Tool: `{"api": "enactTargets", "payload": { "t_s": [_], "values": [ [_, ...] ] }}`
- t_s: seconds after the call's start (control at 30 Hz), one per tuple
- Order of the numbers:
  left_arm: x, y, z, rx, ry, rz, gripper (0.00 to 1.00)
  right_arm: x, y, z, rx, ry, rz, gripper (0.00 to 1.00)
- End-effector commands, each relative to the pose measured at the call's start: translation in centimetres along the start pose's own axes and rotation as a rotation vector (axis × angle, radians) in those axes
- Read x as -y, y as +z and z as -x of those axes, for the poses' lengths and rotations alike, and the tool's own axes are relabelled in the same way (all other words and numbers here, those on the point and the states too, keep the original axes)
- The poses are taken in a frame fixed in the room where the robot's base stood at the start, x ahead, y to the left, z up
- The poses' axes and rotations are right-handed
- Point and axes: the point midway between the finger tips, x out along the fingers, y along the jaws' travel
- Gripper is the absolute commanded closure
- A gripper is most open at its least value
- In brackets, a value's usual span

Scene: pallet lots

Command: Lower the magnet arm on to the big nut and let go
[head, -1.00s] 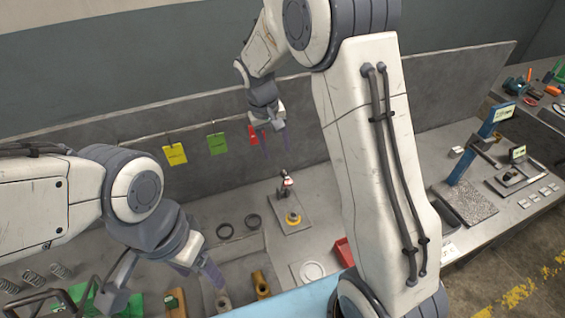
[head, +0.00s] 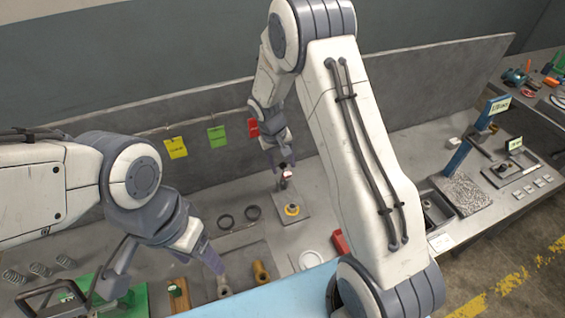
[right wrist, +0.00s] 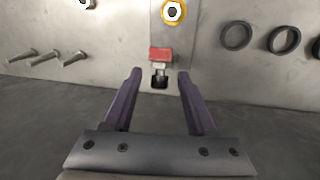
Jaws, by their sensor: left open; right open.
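The magnet arm (head: 286,175) has a red end and seems to stand up at the back of a small grey plate (head: 305,199). The big nut (head: 291,210), yellow-orange with a pale centre, lies on that plate in front of it; it also shows at the top of the right wrist view (right wrist: 174,12). My right gripper (head: 281,165) is open around or just above the magnet arm. In the right wrist view its fingers (right wrist: 160,75) are apart, with the red end (right wrist: 161,54) just ahead between them, not gripped. My left gripper (head: 212,258) is open over the front left of the bench.
Two dark rings (head: 239,219) lie left of the plate. Brass fittings (head: 260,272) and a white ring (head: 311,259) are nearer. A red bin (head: 340,242) is partly hidden by my right arm. Coloured tags (head: 217,136) hang on the back panel.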

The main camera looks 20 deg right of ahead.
Motion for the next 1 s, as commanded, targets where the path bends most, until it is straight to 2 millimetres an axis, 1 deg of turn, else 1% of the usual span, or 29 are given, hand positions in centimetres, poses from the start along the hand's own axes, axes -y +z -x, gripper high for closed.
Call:
{"api": "enactTargets", "payload": {
  "t_s": [0.03,0.07,0.1,0.17,0.2,1.0],
  "values": [
    [0.00,0.00,-0.01,0.000,0.000,0.000,0.34,0.00,0.00,0.01,0.000,0.000,0.000,0.43],
    [0.00,0.00,-0.01,0.000,0.000,0.000,0.34,0.00,0.00,0.02,0.000,0.000,0.000,0.47],
    [0.00,0.00,-0.01,0.000,0.000,0.000,0.34,0.00,0.00,0.02,0.000,0.000,0.000,0.62],
    [0.00,0.00,-0.01,0.000,0.000,0.000,0.34,0.00,0.00,0.03,0.000,0.000,0.000,0.85],
    [0.00,0.00,-0.01,0.000,0.000,0.000,0.34,0.00,0.00,0.04,0.000,0.000,0.001,1.00],
    [0.00,0.00,0.01,0.000,0.000,0.000,0.34,0.01,-0.02,0.10,-0.001,0.000,0.000,1.00]
  ]
}}
